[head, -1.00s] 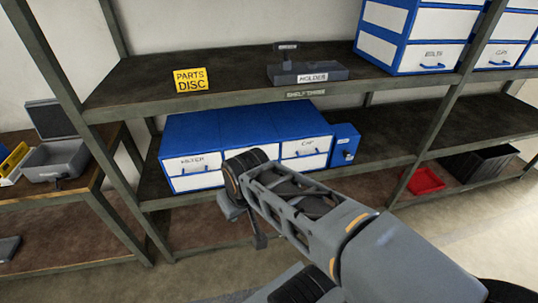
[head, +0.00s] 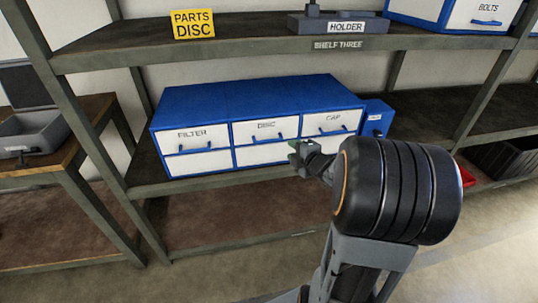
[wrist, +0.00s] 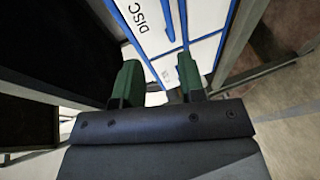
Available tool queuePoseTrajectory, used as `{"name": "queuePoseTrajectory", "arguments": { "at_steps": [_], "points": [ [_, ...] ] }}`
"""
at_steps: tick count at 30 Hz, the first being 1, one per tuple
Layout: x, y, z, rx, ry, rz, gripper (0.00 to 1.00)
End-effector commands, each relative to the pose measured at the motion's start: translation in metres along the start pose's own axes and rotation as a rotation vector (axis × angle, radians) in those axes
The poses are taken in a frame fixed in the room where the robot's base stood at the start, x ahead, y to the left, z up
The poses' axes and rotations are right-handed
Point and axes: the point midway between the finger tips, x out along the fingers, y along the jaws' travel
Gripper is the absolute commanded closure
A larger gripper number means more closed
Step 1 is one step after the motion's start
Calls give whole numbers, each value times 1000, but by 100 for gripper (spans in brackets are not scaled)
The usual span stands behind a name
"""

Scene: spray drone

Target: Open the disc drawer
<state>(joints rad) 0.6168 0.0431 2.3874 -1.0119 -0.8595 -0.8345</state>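The disc drawer (head: 265,130) is the upper middle white front of the blue cabinet (head: 250,95) on the middle shelf. It looks shut, and its blue handle (head: 267,138) runs across the front. My gripper (head: 296,150) is in front of the cabinet, below and right of that handle. In the wrist view my gripper's two green fingers (wrist: 158,82) stand apart with nothing between them. The DISC label (wrist: 140,16) shows there, turned on its side, beyond the fingers. The fingers look clear of the handle.
The filter drawer (head: 192,138) is at left and the cap drawer (head: 331,123) at right. A small blue box (head: 376,118) stands beside the cabinet. The shelf above carries a yellow parts sign (head: 193,24) and a grey holder (head: 335,24). A shelf post (head: 70,130) rises at left.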

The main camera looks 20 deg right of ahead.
Motion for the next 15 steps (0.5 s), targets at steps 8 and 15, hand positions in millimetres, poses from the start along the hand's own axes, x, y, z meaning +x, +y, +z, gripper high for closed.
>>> {"name": "queuePoseTrajectory", "arguments": {
  "at_steps": [8,15],
  "points": [
    [14,-19,-2,-77,100,43,63],
    [59,-18,-8,-77,103,43,63]
  ]
}}
